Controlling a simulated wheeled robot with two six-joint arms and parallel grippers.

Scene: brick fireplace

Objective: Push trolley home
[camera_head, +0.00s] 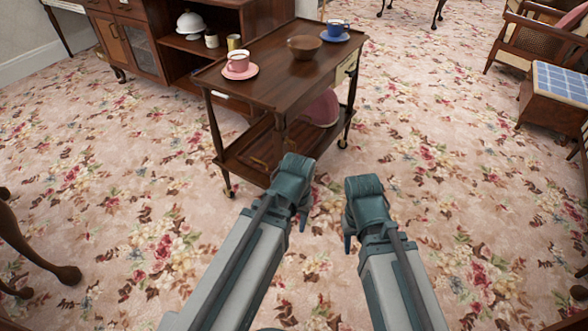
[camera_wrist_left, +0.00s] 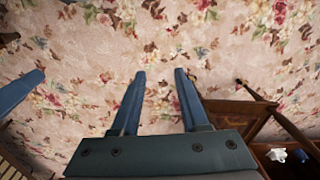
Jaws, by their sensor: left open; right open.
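The dark wooden trolley (camera_head: 278,82) stands on castors in the upper middle of the head view. A pink cup (camera_head: 238,61) on a pink saucer, a brown bowl (camera_head: 304,46) and a blue cup (camera_head: 338,27) on a blue saucer are on its top. A pink rounded thing (camera_head: 321,109) is on its lower shelf. My left gripper (camera_head: 302,213) is in front of the trolley's near side, apparently not gripping it. In the left wrist view its fingers (camera_wrist_left: 160,76) are open with only carpet between them. My right gripper (camera_head: 348,239) is beside it, open; its fingers are mostly hidden.
A wooden cabinet (camera_head: 133,45) with a white domed dish (camera_head: 191,23) stands behind the trolley. A cane armchair (camera_head: 530,35) and a blue-topped stool (camera_head: 560,83) are at right. Dark furniture legs (camera_head: 30,253) are at left. Flowered carpet (camera_head: 110,160) is clear left of the trolley.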

